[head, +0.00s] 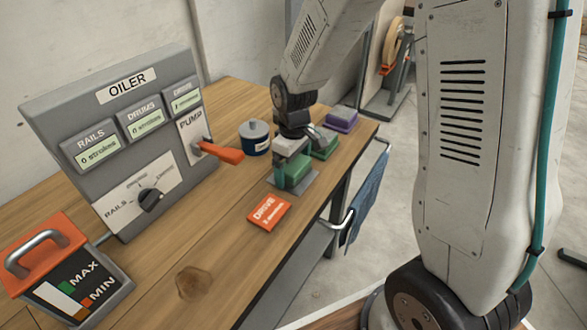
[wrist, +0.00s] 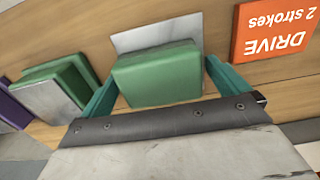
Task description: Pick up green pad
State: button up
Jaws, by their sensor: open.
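A green pad (wrist: 155,78) lies on a grey plate (wrist: 158,34) on the wooden bench, and it also shows in the head view (head: 297,174). My gripper (wrist: 162,70) is open, with one teal finger on each side of this pad. I see no clear contact between the fingers and the pad. In the head view my gripper (head: 291,169) points down over the plate and hides part of the pad. A second green pad (wrist: 72,73) with a grey plate lies to the left in the wrist view.
An orange "DRIVE 2 strokes" card (head: 269,211) lies near the plate. A dark blue tin (head: 254,138) stands behind my gripper. A purple pad (head: 341,121) lies farther along the bench. The grey oiler box (head: 75,110) with an orange pump lever (head: 221,152) stands left.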

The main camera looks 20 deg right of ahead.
jog(key=c, duration=1)
jog(key=shift+r, duration=0.1)
